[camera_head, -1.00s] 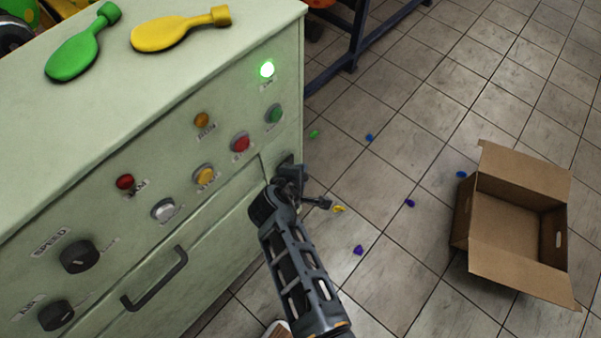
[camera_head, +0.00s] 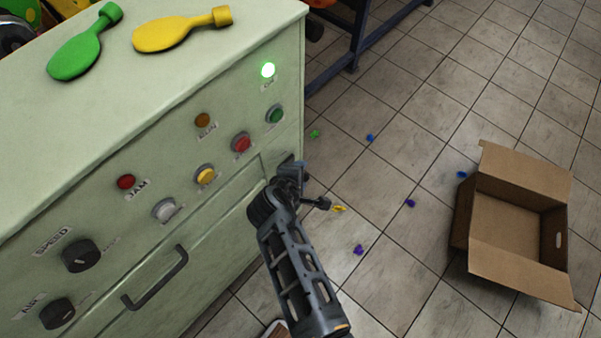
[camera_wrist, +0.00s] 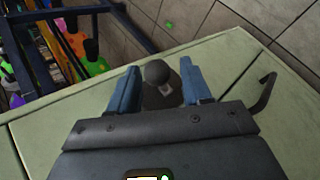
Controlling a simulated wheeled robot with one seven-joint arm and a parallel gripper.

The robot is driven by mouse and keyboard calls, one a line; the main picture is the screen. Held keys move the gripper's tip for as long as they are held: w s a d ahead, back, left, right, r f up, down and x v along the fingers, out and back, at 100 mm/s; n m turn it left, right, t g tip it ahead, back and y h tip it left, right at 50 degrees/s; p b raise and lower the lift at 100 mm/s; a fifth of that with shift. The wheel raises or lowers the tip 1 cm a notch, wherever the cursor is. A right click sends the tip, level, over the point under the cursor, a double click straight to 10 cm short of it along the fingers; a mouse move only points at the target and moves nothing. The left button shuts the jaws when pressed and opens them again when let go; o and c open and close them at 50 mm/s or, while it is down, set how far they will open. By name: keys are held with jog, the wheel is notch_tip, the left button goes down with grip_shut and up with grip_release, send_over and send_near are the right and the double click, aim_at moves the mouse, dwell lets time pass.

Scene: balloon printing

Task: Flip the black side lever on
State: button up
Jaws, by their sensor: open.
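The black side lever shows in the wrist view as a dark round knob (camera_wrist: 157,72) in front of a dark mounting plate (camera_wrist: 192,84) on the pale green machine. My gripper (camera_wrist: 160,84) is open, with one blue finger on each side of the knob. I cannot tell whether either finger touches it. In the head view my gripper (camera_head: 293,174) is at the right end of the machine's front (camera_head: 225,235), and my arm hides most of the lever there. A green lamp (camera_head: 268,70) at the panel's upper right is lit.
The panel holds several buttons and two black dials (camera_head: 80,256), with a drawer handle (camera_head: 155,278) below. Green (camera_head: 80,55) and yellow (camera_head: 175,32) balloon shapes lie on top. An open cardboard box (camera_head: 515,225) and small coloured pieces lie on the tiled floor to the right.

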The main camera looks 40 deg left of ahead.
jog(key=p+v, duration=0.1)
jog(key=v, duration=0.6)
jog(key=shift+d, duration=0.1)
dwell(0.4)
